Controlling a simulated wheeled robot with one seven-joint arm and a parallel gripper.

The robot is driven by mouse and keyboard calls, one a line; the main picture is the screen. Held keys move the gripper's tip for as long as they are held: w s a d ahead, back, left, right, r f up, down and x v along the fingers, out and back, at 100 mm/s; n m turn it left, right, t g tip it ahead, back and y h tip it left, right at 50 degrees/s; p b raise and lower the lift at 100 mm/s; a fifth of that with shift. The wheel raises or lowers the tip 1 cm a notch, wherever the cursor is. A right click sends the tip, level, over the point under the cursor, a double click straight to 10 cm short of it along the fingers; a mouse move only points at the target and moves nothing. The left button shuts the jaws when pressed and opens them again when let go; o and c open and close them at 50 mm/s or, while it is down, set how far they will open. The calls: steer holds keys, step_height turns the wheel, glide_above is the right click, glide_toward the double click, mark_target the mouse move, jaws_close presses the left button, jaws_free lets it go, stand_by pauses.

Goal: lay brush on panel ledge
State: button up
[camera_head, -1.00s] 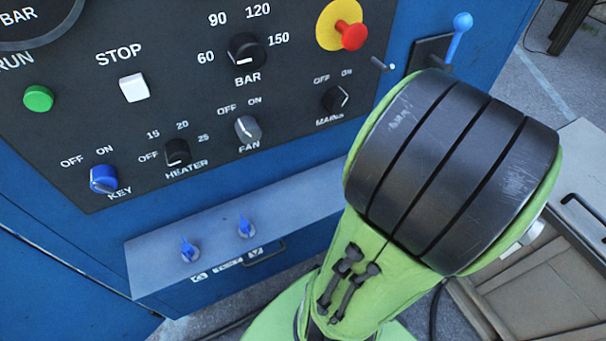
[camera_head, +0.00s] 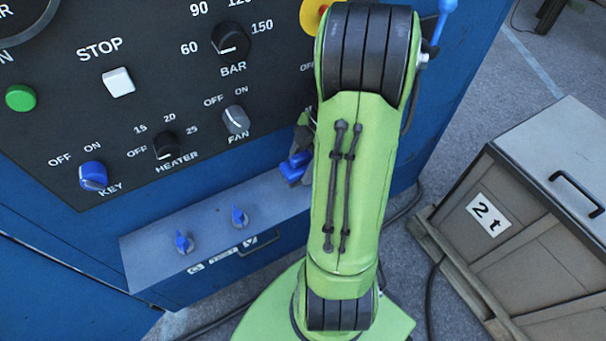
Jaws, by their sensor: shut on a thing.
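The panel ledge (camera_head: 222,222) is a grey-blue shelf below the dark control panel, with two small blue valve handles standing on it. A blue object, which looks like the brush (camera_head: 294,168), shows just left of my green arm, over the right end of the ledge. My gripper (camera_head: 303,146) is mostly hidden behind my arm; only a grey part shows above the blue object. It is shut on the brush. I cannot tell whether the brush touches the ledge, and its right part is hidden.
The panel has a blue key switch (camera_head: 92,176), heater knob (camera_head: 167,146), fan knob (camera_head: 236,120) and white stop button (camera_head: 118,82) above the ledge. A wooden crate (camera_head: 520,225) with a grey lid stands at the right.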

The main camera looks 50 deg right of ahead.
step_height(320, 180, down, 5)
steer(key=shift+r+b, duration=0.1)
steer(key=shift+b, duration=0.9)
steer(key=shift+w+d+f, duration=0.1)
steer(key=shift+w+f, duration=0.1)
steer(key=shift+f, duration=0.1)
steer(key=shift+r, duration=0.2)
steer(key=shift+f, duration=0.15)
steer(key=o, duration=1.4)
